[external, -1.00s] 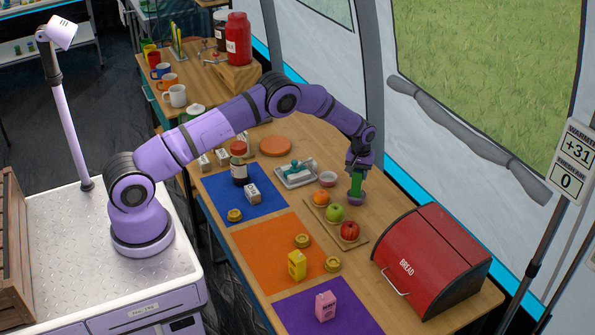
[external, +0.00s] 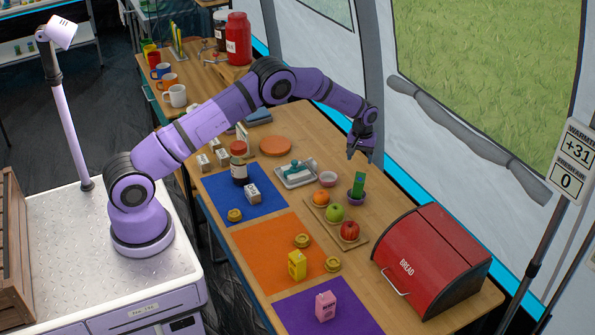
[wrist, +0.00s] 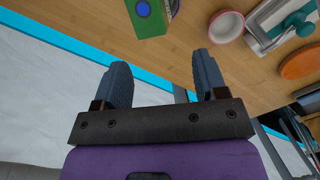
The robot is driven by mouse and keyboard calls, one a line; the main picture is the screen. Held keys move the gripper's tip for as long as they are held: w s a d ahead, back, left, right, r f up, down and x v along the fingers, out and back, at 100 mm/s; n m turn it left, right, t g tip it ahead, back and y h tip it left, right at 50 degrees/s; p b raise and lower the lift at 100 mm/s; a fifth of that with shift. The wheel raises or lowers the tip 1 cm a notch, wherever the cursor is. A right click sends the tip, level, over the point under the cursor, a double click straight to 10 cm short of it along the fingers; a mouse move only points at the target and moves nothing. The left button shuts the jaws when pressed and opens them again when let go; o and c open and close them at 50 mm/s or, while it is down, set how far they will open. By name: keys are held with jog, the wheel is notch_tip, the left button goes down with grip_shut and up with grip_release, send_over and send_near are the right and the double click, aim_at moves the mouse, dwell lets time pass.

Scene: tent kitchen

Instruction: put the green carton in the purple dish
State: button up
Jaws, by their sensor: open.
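The green carton (external: 359,184) stands upright in the small purple dish (external: 356,197) on the wooden table, behind the fruit board. In the wrist view the carton (wrist: 148,16) shows at the top edge, and only a sliver of the dish shows beside it. My gripper (external: 361,154) is above the carton, apart from it, open and empty. Its two fingers (wrist: 160,82) are spread in the wrist view with nothing between them.
A board (external: 323,212) with an orange, a green apple and a red apple is in front of the dish. A pink bowl (external: 328,179) and a tray (external: 287,181) stand to its left. A red bread box (external: 430,262) is at right. The tent wall is close behind.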

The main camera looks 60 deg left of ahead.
jog(key=s+d+r+m+t, duration=0.1)
jog(key=s+r, duration=0.4)
jog(key=r, duration=0.8)
jog(key=s+r+m, duration=0.1)
jog(key=s+r, duration=0.3)
jog(key=r, duration=0.8)
jog(key=s+d+r+m+t, duration=0.2)
jog(key=s+r, duration=1)
jog(key=s, duration=0.2)
jog(key=s+d+r+m+t, duration=0.1)
jog(key=s+r, duration=0.2)
jog(key=s, duration=0.6)
jog(key=s+d+r+m, duration=0.1)
jog(key=s+r+m, duration=0.15)
jog(key=s, duration=0.75)
jog(key=s+f+m+t, duration=0.1)
jog(key=s+f, duration=0.3)
jog(key=s, duration=1.2)
jog(key=shift+d, duration=0.45)
jog(key=shift+o, duration=0.4)
jog(key=shift+w+m, duration=0.1)
jog(key=shift+m, duration=0.15)
